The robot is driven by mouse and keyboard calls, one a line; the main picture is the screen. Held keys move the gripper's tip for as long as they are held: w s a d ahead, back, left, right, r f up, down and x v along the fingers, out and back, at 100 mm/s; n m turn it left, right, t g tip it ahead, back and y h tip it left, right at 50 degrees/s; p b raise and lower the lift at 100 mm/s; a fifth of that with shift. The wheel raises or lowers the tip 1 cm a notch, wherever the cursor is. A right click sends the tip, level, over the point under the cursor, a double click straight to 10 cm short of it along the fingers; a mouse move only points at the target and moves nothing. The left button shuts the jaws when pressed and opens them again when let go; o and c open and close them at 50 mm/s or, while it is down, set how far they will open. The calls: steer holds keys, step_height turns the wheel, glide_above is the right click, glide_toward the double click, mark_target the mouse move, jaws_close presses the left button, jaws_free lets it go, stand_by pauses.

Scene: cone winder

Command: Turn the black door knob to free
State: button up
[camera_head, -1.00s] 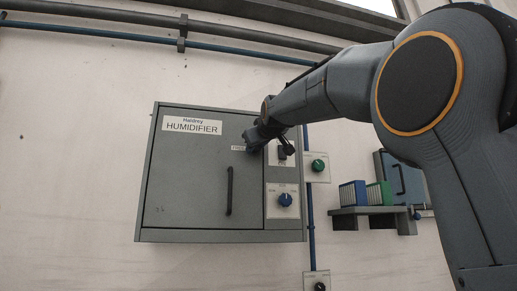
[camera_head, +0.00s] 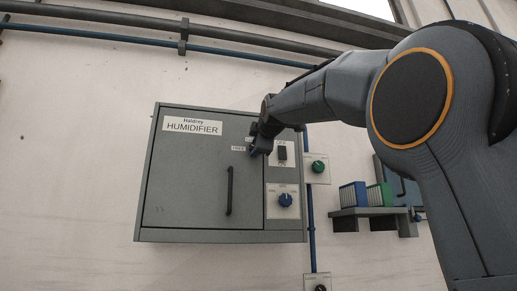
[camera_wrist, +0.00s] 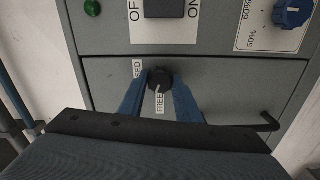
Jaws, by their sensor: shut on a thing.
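The black door knob (camera_wrist: 159,80) shows in the wrist view on the grey humidifier door. Its pale pointer mark appears to face down in that picture, towards the FREE label (camera_wrist: 160,103). A second label ending in "SED" (camera_wrist: 137,72) is left of the knob. The blue fingers of my gripper (camera_wrist: 159,84) are shut on the knob, one on each side. In the camera_head view my gripper (camera_head: 258,148) is at the upper right of the humidifier door (camera_head: 188,175) and hides the knob. The door lies flush with the cabinet.
The black door handle (camera_head: 229,190) is below and left of my gripper. On the right panel are a black switch (camera_head: 282,153) and a blue dial (camera_head: 285,199). A green knob (camera_head: 318,166) and a shelf (camera_head: 372,212) with boxes are further right.

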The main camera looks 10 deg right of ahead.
steer(key=shift+n, duration=2.1)
steer(key=o, duration=1.1)
steer(key=shift+c, duration=0.2)
steer(key=s+b, duration=0.3)
steer(key=s, duration=0.4)
steer(key=shift+s, duration=0.4)
